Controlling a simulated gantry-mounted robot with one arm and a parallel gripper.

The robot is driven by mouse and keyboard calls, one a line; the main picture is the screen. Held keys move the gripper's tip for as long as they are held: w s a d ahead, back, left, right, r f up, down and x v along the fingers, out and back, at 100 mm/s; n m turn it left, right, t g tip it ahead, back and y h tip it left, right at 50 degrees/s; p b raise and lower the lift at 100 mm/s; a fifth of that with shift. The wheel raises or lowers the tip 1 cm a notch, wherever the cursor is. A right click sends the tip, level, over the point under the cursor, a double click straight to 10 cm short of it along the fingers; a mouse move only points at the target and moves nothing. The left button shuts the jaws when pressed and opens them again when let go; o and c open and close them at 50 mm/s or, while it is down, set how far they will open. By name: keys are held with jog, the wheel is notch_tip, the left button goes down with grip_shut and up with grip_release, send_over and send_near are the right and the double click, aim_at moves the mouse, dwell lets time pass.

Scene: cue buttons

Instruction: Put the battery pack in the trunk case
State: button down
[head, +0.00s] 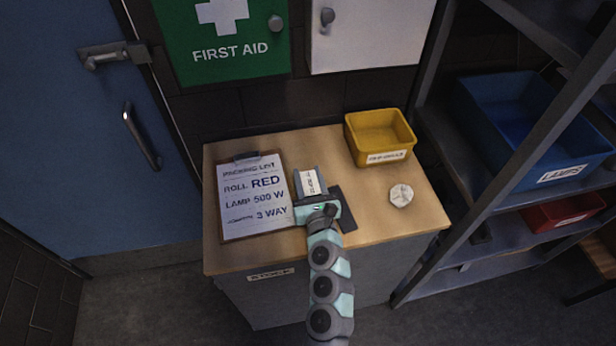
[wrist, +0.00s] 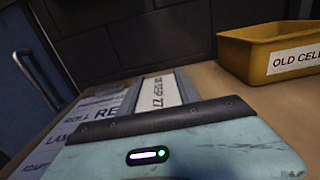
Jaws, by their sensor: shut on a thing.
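My gripper (head: 310,180) is over the middle of the wooden cabinet top, by the right edge of the clipboard. It is shut on a pale, labelled block that looks like the battery pack (head: 309,184). The block also shows in the wrist view (wrist: 160,93), beyond the dark edge of my gripper, with printing I cannot fully read. Most of it is hidden by my gripper, and I cannot tell whether it touches the cabinet top. No trunk case is recognisable in either view.
A packing-list clipboard (head: 253,200) lies left on the cabinet top (head: 370,235). A dark flat pad (head: 345,212) lies beside my gripper. A yellow bin (head: 380,137) stands at the back right, with a whitish round object (head: 401,195) nearer. Shelving at right holds a blue bin (head: 530,125) and a red bin (head: 562,213).

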jog(key=shift+f, duration=0.1)
jog(key=c, duration=0.8)
grip_release()
jog(key=shift+c, duration=0.2)
jog(key=shift+r, duration=0.25)
jog(key=v, duration=1)
jog(key=shift+s+d+f, duration=0.15)
jog(key=shift+s+f, duration=0.05)
jog(key=shift+s, duration=0.1)
jog(key=shift+o, duration=0.4)
jog(key=shift+s+d+r, duration=0.1)
jog(key=shift+s+d, duration=0.05)
jog(key=shift+s, duration=0.5)
